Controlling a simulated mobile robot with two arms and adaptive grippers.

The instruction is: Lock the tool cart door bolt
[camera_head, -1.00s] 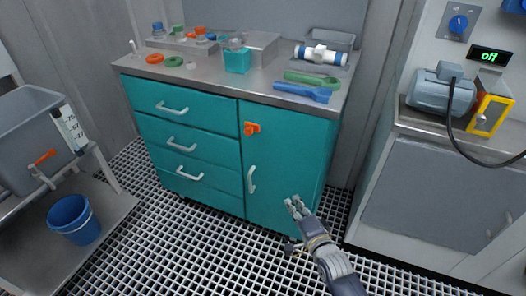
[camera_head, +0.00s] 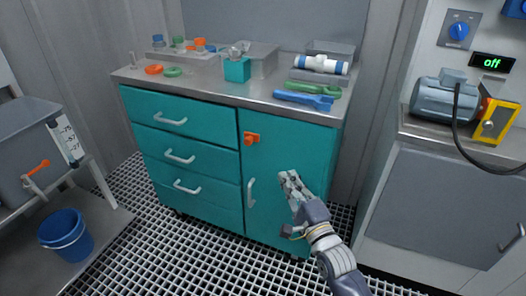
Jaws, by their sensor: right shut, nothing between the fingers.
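The teal tool cart has a steel top (camera_head: 210,90) and a door (camera_head: 285,160) on its right half. The door looks closed. An orange bolt (camera_head: 251,138) sits at the door's upper left edge, by the seam with the drawers. A pale vertical handle (camera_head: 251,192) is below it. My right gripper (camera_head: 289,178) is in front of the door, to the right of and below the bolt. Its fingers are together and empty, and it is apart from the bolt as far as I can tell. My left gripper is out of view.
Green and blue wrenches (camera_head: 303,98), a teal box (camera_head: 237,70) and a white-blue cylinder (camera_head: 321,64) lie on the cart top. A grey tank and blue bucket (camera_head: 66,235) stand left. A grey cabinet (camera_head: 440,200) with a motor (camera_head: 443,101) stands right. Grated floor is clear in front.

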